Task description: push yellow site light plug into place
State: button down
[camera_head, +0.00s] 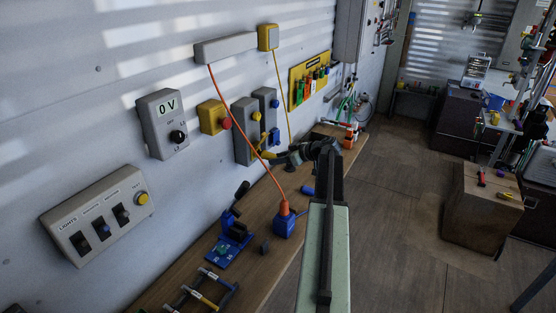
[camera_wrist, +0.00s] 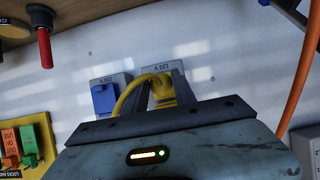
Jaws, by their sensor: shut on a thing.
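The yellow plug (camera_wrist: 163,88) with its yellow cable sits between the fingers of my gripper (camera_wrist: 162,92) in the wrist view. It is in front of the grey 120 V socket plate (camera_wrist: 177,68) on the wall. The socket opening is hidden behind the plug and fingers, so I cannot tell how deep the plug sits. In the head view my gripper (camera_head: 278,157) is beside the lower part of the grey socket boxes (camera_head: 243,143), shut on the plug, which is hard to make out there.
A blue-covered socket (camera_wrist: 104,96) is beside the plug. An orange cable (camera_head: 240,130) hangs down past the boxes to a blue block (camera_head: 285,224) on the wooden bench (camera_head: 185,268). A red emergency button (camera_head: 226,123) and a 0 V meter box (camera_head: 163,125) are to the left.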

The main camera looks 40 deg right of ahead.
jog(key=shift+w+a, duration=0.25)
jog(key=shift+w, duration=0.8)
jog(key=c, duration=0.9)
grip_release()
jog(key=p+v, duration=0.3)
jog(key=v, duration=0.5)
jog(key=shift+p, duration=0.35)
jog(key=shift+f, duration=0.1)
